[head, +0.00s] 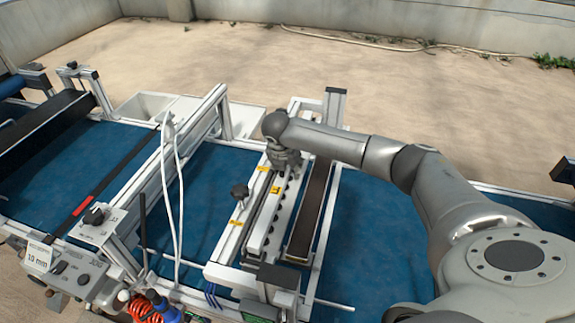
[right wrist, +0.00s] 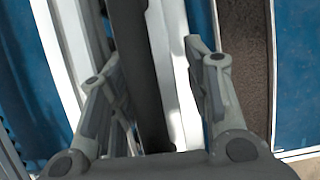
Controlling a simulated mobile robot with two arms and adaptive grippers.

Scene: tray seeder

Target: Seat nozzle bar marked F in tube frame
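A long white nozzle bar (head: 261,238) with a row of dark spots and a yellow tag lies lengthwise along the tube frame (head: 222,272). The tag's letter is too small to read. My right gripper (head: 284,160) is at the bar's far end. In the right wrist view its two fingers (right wrist: 152,50) stand apart on either side of a dark and white bar (right wrist: 170,70). I cannot tell whether the pads press on it, nor whether the bar is fully down in the frame. My left gripper is not in view.
A brown strip in a rail (head: 312,205) runs just right of the bar. A white looped cable (head: 176,190) hangs from the left gantry (head: 192,112). A blue bed (head: 200,190) lies beneath. White trays (head: 150,104) sit behind.

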